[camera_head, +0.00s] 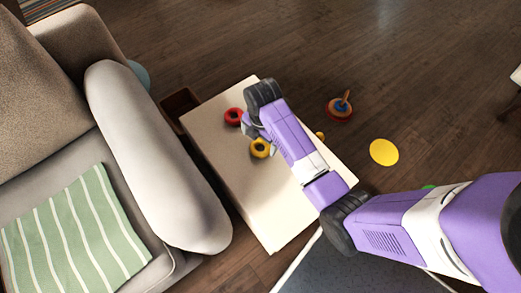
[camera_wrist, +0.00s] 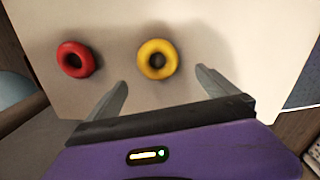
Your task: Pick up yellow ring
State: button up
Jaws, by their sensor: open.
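The yellow ring (camera_head: 260,148) lies flat on a pale low table (camera_head: 229,183), and it also shows in the wrist view (camera_wrist: 158,60). The red ring (camera_head: 233,116) lies on the same table close to it, left of the yellow ring in the wrist view (camera_wrist: 76,60). My gripper (camera_wrist: 163,80) is open and empty above the table. In the wrist view its two fingers point toward the yellow ring, which shows between and just beyond the fingertips. In the head view my gripper is largely hidden by my arm.
A sofa (camera_head: 150,165) with a green striped cloth (camera_head: 75,230) stands left of the table. A stacking toy (camera_head: 340,106) and a yellow disc (camera_head: 384,152) lie on the wooden floor to the right. A brown box (camera_head: 178,105) stands beside the table's far left.

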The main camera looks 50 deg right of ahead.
aim_at(261, 150)
jog(key=shift+n+g, duration=0.4)
jog(key=shift+n, duration=0.1)
jog(key=f+b, duration=0.1)
jog(key=f, duration=0.1)
jog(key=d+f+b, duration=0.1)
jog(key=f, duration=0.1)
jog(key=f+b, duration=0.1)
jog(key=f, duration=0.2)
jog(key=shift+w+d+b, duration=0.15)
jog(key=shift+w+b, duration=0.2)
jog(key=shift+b, duration=0.05)
jog(key=c, duration=1.4)
